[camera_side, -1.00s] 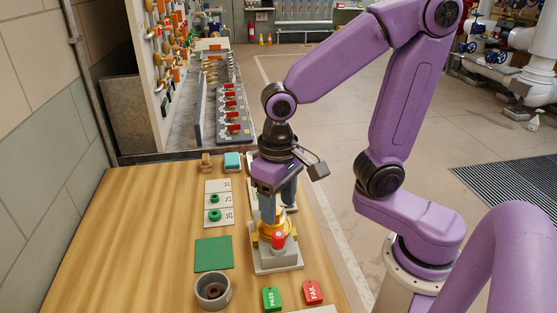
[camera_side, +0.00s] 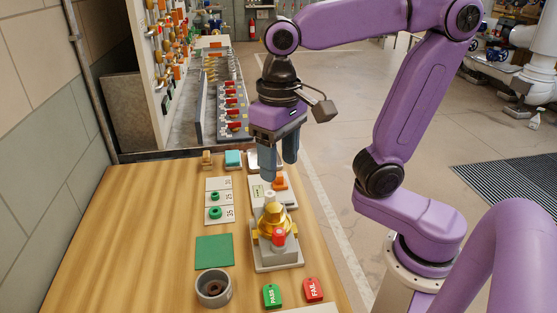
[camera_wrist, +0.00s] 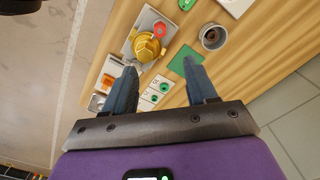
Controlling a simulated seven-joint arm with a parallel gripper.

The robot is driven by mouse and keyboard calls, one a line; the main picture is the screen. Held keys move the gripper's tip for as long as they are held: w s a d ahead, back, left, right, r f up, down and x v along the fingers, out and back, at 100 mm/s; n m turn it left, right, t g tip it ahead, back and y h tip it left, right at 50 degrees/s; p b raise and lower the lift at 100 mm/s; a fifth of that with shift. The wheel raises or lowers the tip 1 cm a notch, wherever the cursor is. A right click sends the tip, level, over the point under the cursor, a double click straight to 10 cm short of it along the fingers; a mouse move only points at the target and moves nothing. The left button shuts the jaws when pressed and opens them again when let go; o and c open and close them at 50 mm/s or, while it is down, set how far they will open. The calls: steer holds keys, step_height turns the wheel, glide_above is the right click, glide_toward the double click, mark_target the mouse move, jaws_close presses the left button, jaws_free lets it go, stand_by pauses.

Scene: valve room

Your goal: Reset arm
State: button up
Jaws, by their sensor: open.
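My gripper (camera_side: 284,160) is open and empty, with its fingers pointing down above the far part of the wooden table. In the wrist view my gripper (camera_wrist: 164,80) shows its two fingers well apart with nothing between them. A gold valve body (camera_side: 272,222) with a red cap (camera_side: 279,238) stands upright on a grey fixture (camera_side: 277,262), nearer the camera than the fingers and apart from them.
On the table (camera_side: 140,240) are a card with green rings (camera_side: 219,203), a green mat (camera_side: 213,252), a grey cup (camera_side: 213,288), a green PASS tag (camera_side: 271,296) and a red FAIL tag (camera_side: 313,290). An orange-handled device (camera_side: 280,183) stands behind the valve. The table's left is clear.

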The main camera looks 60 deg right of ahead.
steer(key=s+d+f+n, duration=0.6)
steer(key=s+f+n, duration=0.4)
steer(key=n, duration=0.2)
steer(key=shift+s+d+n, duration=0.25)
steer(key=shift+s+n, duration=0.1)
steer(key=shift+n, duration=0.05)
stand_by(1.2)
